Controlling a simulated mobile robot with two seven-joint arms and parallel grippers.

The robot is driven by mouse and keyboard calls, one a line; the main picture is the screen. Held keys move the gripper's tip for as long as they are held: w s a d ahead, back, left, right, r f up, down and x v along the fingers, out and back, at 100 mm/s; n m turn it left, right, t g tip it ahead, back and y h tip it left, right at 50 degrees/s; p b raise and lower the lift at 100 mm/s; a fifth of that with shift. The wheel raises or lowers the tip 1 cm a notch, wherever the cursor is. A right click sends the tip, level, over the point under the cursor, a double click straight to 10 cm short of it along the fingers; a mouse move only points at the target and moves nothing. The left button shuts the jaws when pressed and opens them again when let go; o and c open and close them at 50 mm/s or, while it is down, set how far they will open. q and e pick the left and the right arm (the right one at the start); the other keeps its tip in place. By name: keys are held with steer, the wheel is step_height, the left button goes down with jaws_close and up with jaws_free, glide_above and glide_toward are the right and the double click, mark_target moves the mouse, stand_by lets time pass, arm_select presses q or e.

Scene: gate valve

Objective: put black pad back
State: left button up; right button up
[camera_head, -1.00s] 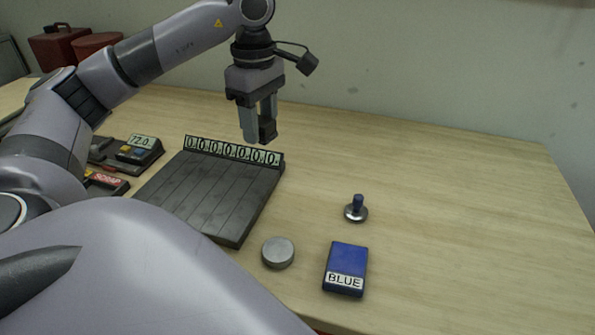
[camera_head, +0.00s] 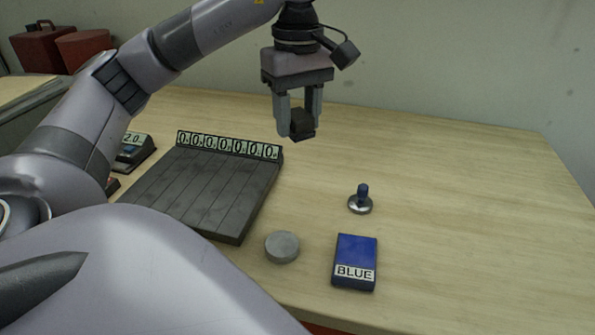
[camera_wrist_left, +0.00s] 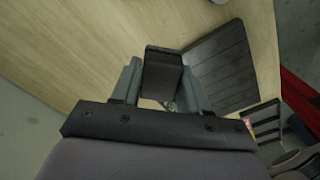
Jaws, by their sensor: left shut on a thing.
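My left gripper (camera_head: 299,125) is above the table, just past the far right corner of the slatted tray. It is shut on a small dark block (camera_head: 302,122), which hangs between the fingers clear of the table. In the left wrist view the block (camera_wrist_left: 162,74) shows a dark, plain face between the fingers; I cannot read any label on it. A blue pad (camera_head: 356,255) marked BLUE lies at the front right of the table. My right gripper is not in view.
A dark slatted tray (camera_head: 200,190) with a row of number displays along its back edge lies left of centre. A round grey disc (camera_head: 282,247) lies between it and the blue pad. A small display device (camera_head: 134,150) stands at left. The table's right side (camera_head: 470,190) is clear.

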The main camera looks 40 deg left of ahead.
mark_target(298, 196)
arm_select(q)
step_height(298, 196, down, 14)
steer(key=shift+r+b, duration=0.25)
steer(key=shift+b, duration=0.25)
steer(key=shift+f, duration=0.1)
steer(key=o, duration=1)
step_height(298, 196, up, 11)
steer(key=shift+r, duration=0.1)
steer(key=shift+r+p, duration=0.5)
steer(key=shift+r, duration=0.05)
